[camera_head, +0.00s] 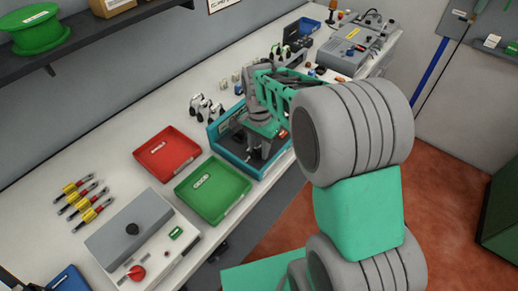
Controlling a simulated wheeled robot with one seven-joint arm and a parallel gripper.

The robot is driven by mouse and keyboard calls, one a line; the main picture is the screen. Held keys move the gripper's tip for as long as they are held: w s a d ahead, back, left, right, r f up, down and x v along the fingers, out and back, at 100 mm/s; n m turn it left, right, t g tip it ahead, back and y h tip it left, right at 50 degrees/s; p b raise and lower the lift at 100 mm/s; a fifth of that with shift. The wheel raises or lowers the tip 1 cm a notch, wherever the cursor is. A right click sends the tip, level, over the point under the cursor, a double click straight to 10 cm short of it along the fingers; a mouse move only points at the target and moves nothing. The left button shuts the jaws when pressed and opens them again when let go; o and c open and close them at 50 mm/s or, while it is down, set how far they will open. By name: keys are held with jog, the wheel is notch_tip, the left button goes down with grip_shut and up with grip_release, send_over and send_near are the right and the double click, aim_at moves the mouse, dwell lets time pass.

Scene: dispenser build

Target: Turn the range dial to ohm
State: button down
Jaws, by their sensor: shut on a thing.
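My gripper (262,150) points down into a blue-teal open tray (228,151) in the middle of the bench. Its fingers are small and dark in this view. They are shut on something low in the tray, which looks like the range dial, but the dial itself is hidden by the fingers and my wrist. A dark grey device (229,128) shows in part in the tray, beside the gripper. I cannot read its markings or the dial's setting.
A red tray (167,152) and a green tray (212,189) lie nearer. A grey box with a red knob (136,272) stands at front left, near yellow-and-red tools (83,202). A shelf (85,42) overhangs at upper left.

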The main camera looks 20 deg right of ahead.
aim_at(259, 149)
jog(key=shift+m, duration=1.6)
jog(key=c, duration=1)
grip_release()
jog(key=shift+c, duration=0.2)
jog(key=shift+r, duration=0.1)
notch_tip(259, 149, up, 8)
jog(key=shift+f+b, duration=0.2)
jog(key=shift+b, duration=0.6)
